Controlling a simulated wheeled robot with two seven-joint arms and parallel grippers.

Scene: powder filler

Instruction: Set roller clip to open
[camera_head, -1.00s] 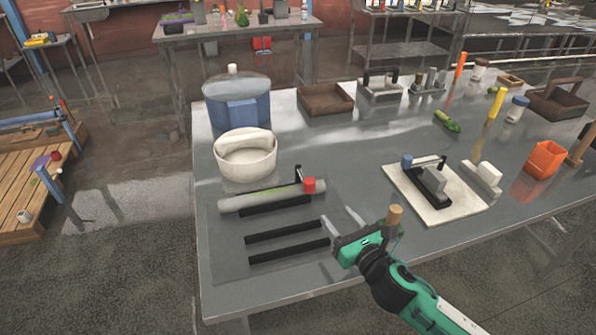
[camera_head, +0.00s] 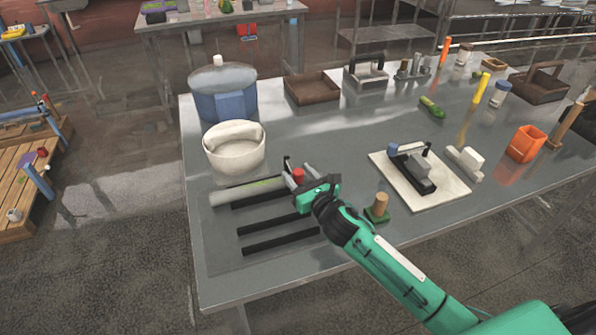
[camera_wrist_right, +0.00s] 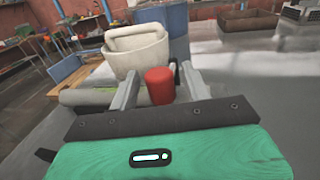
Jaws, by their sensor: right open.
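The lower part of the knob is hidden behind the gripper body. My left gripper is out of view.
A white pot (camera_head: 234,150) and a blue container (camera_head: 224,96) stand behind the roller. A wooden peg on a green base (camera_head: 378,207) stands right of my gripper. A white board (camera_head: 443,193) holds a black device (camera_head: 413,168). Two black bars (camera_head: 277,225) lie in front.

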